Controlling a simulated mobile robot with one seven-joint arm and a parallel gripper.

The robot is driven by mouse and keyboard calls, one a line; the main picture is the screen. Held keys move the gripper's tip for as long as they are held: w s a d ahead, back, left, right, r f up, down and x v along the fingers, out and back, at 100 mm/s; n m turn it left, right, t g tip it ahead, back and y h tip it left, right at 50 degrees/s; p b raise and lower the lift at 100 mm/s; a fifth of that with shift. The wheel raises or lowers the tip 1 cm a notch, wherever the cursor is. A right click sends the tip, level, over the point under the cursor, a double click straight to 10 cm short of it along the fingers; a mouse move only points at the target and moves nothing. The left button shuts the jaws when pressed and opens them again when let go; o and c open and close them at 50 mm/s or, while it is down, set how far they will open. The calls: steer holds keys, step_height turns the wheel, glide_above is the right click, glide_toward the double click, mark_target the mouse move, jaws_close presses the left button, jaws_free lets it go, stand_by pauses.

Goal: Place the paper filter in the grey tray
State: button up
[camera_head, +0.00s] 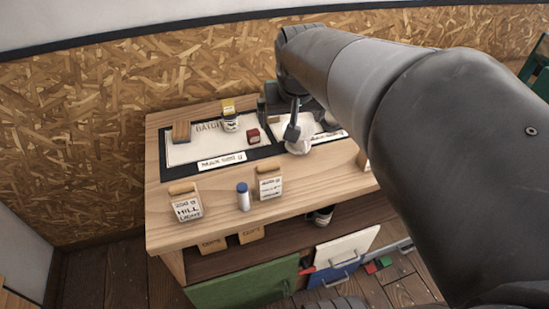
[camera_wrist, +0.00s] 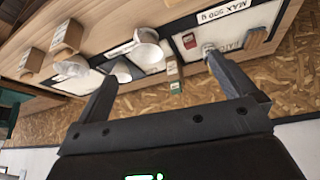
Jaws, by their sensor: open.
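A white, rounded, open thing that looks like the paper filter (camera_head: 298,146) is on the right panel of the tabletop, just below my gripper (camera_head: 291,130). In the wrist view, a white cup-like shape (camera_wrist: 148,48) lies beyond and between my fingertips (camera_wrist: 160,66); a similar white shape (camera_wrist: 72,68) is further left. I cannot tell which is the filter there. My gripper is open and I see nothing held between its fingers. I cannot tell which surface is the grey tray; my arm hides the table's right part.
A chipboard wall (camera_head: 120,100) stands behind.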

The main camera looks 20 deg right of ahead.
steer(key=s+a+f+n, duration=0.1)
steer(key=s+a+f, duration=0.1)
steer(key=s, duration=0.5)
steer(key=s+a+f+n+y, duration=0.1)
steer(key=s+a+f, duration=0.1)
steer(key=s+a, duration=0.2)
steer(key=s, duration=0.3)
